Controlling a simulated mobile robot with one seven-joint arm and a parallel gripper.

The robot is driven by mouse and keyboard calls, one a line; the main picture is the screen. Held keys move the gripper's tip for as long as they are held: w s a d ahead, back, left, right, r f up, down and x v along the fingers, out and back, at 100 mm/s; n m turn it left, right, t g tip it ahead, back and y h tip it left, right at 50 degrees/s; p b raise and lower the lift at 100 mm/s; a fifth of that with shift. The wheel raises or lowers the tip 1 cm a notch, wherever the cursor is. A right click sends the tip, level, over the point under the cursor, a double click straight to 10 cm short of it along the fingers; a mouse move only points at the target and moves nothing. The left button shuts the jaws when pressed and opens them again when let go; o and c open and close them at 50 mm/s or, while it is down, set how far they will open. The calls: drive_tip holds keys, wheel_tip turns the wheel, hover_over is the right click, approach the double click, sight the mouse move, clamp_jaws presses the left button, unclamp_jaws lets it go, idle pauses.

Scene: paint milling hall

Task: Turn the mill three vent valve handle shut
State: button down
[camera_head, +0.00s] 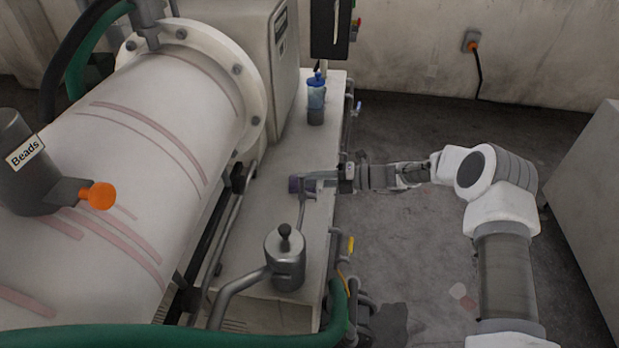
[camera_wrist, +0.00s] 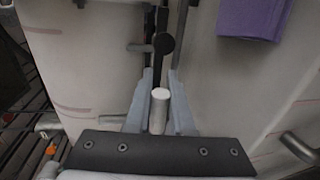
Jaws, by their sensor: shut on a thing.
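My gripper (camera_head: 318,182) reaches in from the right over the pale bench ledge beside the mill (camera_head: 150,150) in the head view. In the wrist view its two grey fingers (camera_wrist: 160,112) stand on either side of a short pale round bar (camera_wrist: 159,104) with a white end, and it is shut on this bar. The bar looks like a valve handle, but no label for mill three or the vent valve is readable. A dark rod with a black round knob (camera_wrist: 164,43) shows just beyond the fingertips. The bar's far end is hidden.
A metal pot with a black knob (camera_head: 286,262) stands nearer. A blue-topped bottle (camera_head: 316,98) stands farther back. A green hose (camera_head: 180,338) crosses the front. Floor at right is open.

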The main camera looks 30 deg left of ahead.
drive_tip(key=shift+f, duration=0.2)
idle(0.3)
drive_tip(key=c, duration=0.8)
unclamp_jaws()
drive_tip(key=shift+r, duration=0.1)
drive_tip(key=b+v, duration=0.1)
drive_tip(key=v, duration=1.6)
drive_tip(key=shift+w+d+r, duration=0.15)
drive_tip(key=shift+w+d, duration=0.05)
